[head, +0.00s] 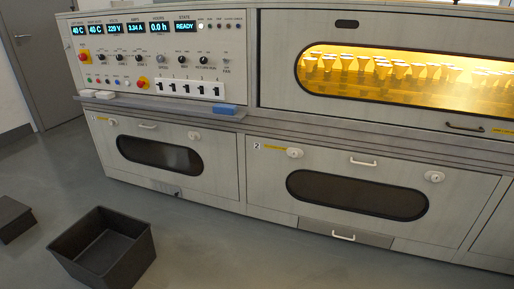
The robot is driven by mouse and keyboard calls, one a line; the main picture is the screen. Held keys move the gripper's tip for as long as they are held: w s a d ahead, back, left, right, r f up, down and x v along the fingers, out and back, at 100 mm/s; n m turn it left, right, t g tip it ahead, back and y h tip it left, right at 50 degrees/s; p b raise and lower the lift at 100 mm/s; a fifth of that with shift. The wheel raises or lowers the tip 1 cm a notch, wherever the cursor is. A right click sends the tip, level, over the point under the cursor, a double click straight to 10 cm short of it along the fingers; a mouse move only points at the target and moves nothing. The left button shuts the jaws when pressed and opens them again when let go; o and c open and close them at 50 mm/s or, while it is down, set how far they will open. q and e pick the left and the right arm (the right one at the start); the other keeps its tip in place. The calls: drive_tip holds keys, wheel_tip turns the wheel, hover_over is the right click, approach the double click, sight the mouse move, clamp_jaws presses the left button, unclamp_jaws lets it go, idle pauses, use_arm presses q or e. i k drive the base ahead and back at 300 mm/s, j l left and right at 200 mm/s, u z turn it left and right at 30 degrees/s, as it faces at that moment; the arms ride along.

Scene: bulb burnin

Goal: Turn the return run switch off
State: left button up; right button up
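The grey control panel (160,58) is at the upper left, on the front of a long oven-like machine. It carries several black knobs, small coloured buttons, red knobs on yellow plates and a row of black-and-white lever switches (188,88). A small toggle (226,61) sits at the panel's right side. The lit state display (185,27) reads READY. Neither of my grippers is in view.
A lit window (400,75) shows rows of bulbs inside. Lower doors with dark oval windows stand below a ledge (300,128). A blue block (222,109) and a white block (105,95) lie on the ledge. An empty dark bin (103,245) stands on open floor.

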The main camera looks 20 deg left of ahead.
sight(203, 60)
drive_tip(key=u, duration=1.25)
